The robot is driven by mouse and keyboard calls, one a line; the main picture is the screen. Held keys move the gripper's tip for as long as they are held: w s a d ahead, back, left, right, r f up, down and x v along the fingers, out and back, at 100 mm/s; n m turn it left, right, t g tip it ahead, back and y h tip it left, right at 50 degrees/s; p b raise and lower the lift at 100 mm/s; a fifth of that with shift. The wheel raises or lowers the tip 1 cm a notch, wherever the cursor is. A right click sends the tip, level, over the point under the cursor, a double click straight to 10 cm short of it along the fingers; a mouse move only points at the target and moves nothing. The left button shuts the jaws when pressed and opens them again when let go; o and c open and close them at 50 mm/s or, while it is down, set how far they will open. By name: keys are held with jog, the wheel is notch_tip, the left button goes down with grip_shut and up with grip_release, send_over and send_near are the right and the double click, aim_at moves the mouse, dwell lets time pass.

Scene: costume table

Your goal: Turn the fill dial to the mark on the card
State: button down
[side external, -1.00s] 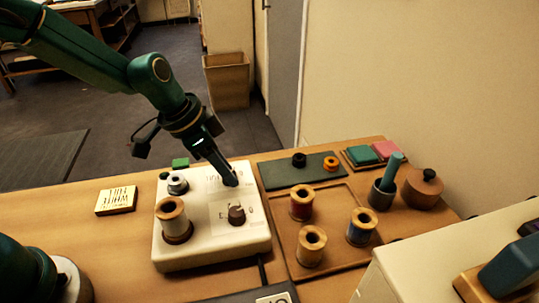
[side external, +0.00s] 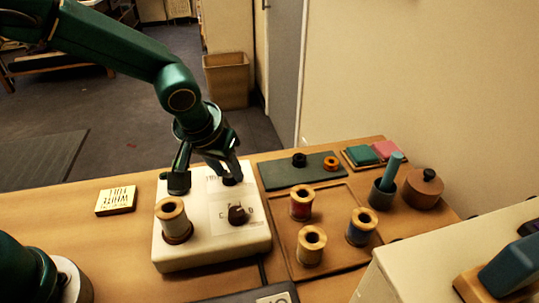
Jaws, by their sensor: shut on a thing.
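My gripper (side external: 230,177) points down at the back right of the white box (side external: 215,253). It is shut on the dark back dial (side external: 231,182), which it mostly hides. The printed label beside this dial is too small and covered to read. A second dark knob (side external: 238,214) stands near the front of the box on a pale lettered panel, apart from my gripper. The card (side external: 116,201) lies on the table left of the box. It reads "WHITE FILL" upside down in this view, with smaller print I cannot read.
A wooden spool (side external: 173,221) stands on the box's left side. The tray (side external: 322,266) to the right holds several spools. A dark mat (side external: 292,174) with small rings lies behind the tray. A pot (side external: 382,194) and a lidded wooden jar (side external: 423,190) stand further right.

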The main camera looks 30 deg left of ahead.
aim_at(238, 188)
jog(key=n+y, duration=0.1)
jog(key=n, duration=0.2)
jog(key=n+g+y, duration=0.1)
jog(key=n, duration=0.2)
jog(key=shift+w+d, duration=0.15)
jog(key=shift+d, duration=0.05)
jog(key=n+g, duration=0.1)
jog(key=n, duration=0.2)
jog(key=n+g+y, duration=0.1)
jog(key=n, duration=0.2)
jog(key=shift+n, duration=0.4)
jog(key=shift+g, duration=0.3)
jog(key=c, duration=0.5)
grip_release()
jog(key=shift+c, duration=0.2)
jog(key=shift+w, duration=0.1)
jog(key=shift+v, duration=2.55)
jog(key=shift+d, duration=0.15)
jog(key=shift+f, duration=0.1)
